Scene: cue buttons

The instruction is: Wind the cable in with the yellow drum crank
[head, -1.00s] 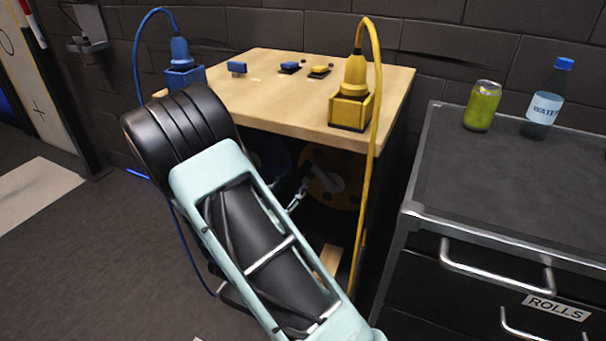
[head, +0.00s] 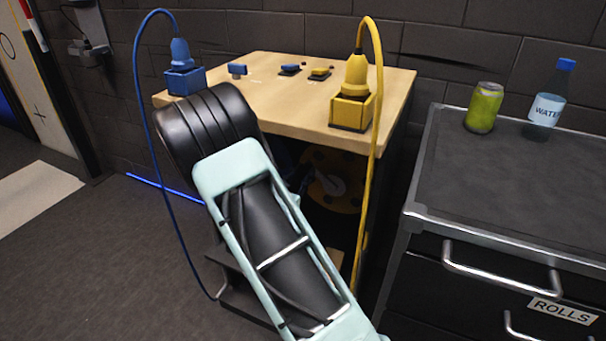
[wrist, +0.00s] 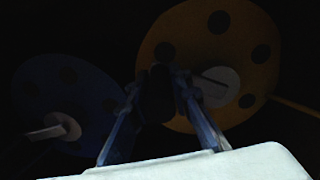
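The yellow drum (head: 349,205) sits in the dark space under the wooden bench top. Its pale hub (wrist: 222,88) shows in the wrist view, with a short crank arm pointing left toward my fingers. My gripper (wrist: 161,85) is in front of the drum's left part, its two fingers angled toward each other. Something dark lies between the fingertips; I cannot tell whether it is the crank's grip or the finger pads. In the head view my gripper (head: 305,183) is small and dark beside the hub. The yellow cable (head: 374,150) hangs from the yellow plug (head: 355,75) in its block.
A blue drum (wrist: 80,88) with a pale crank is left of the yellow one. A blue cable (head: 138,110) hangs left of the bench (head: 250,100). A drawer cabinet (head: 500,185) with can and bottle stands at right. Open floor is at left.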

